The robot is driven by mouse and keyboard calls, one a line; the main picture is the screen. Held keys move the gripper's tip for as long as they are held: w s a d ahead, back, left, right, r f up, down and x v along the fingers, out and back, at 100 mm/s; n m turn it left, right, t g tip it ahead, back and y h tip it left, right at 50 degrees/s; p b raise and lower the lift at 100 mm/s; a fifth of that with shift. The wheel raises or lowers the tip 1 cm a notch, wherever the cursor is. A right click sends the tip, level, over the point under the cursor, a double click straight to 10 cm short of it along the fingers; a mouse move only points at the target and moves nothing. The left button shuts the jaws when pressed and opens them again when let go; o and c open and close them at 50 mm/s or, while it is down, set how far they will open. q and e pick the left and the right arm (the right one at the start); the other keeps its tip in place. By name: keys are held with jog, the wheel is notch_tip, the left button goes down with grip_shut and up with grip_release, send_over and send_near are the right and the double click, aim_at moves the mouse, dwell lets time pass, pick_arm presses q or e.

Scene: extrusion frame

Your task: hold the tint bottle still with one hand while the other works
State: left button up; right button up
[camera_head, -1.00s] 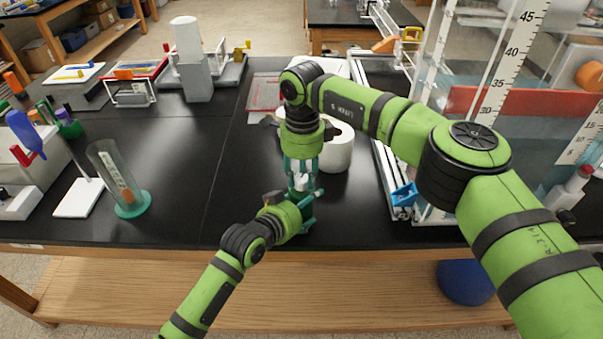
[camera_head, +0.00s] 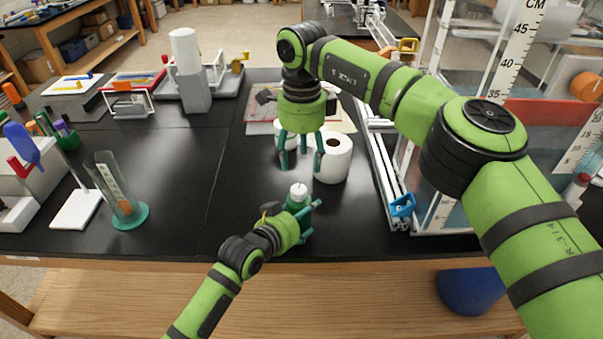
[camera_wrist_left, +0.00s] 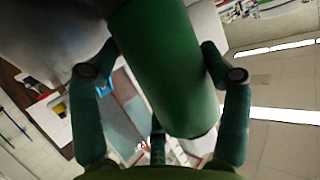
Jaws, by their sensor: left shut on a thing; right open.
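The tint bottle (camera_head: 297,197) is dark green with a white cap and stands upright near the front edge of the black bench. My left gripper (camera_head: 304,220) is shut around its body from the front left. In the left wrist view the green bottle (camera_wrist_left: 165,65) fills the space between the fingers of the left gripper (camera_wrist_left: 160,95). My right gripper (camera_head: 301,158) points down above and slightly behind the bottle. Its fingers are open and empty, clear of the white cap.
A white paper roll (camera_head: 333,160) stands just behind and right of the bottle. A clear tank in a metal frame (camera_head: 395,190) is at the right. A cylinder on a green base (camera_head: 130,215) stands at the left. The black bench between is clear.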

aim_at(299, 189)
jog(key=shift+r, duration=1.75)
jog(key=s+a+f+n+t+h, duration=0.2)
jog(key=s+a+n+t+h, duration=0.15)
jog(key=n, duration=0.75)
jog(key=shift+y, duration=0.35)
jog(key=x, duration=1.1)
jog(key=shift+s, duration=0.2)
jog(key=shift+c, duration=0.4)
jog(key=c, duration=1)
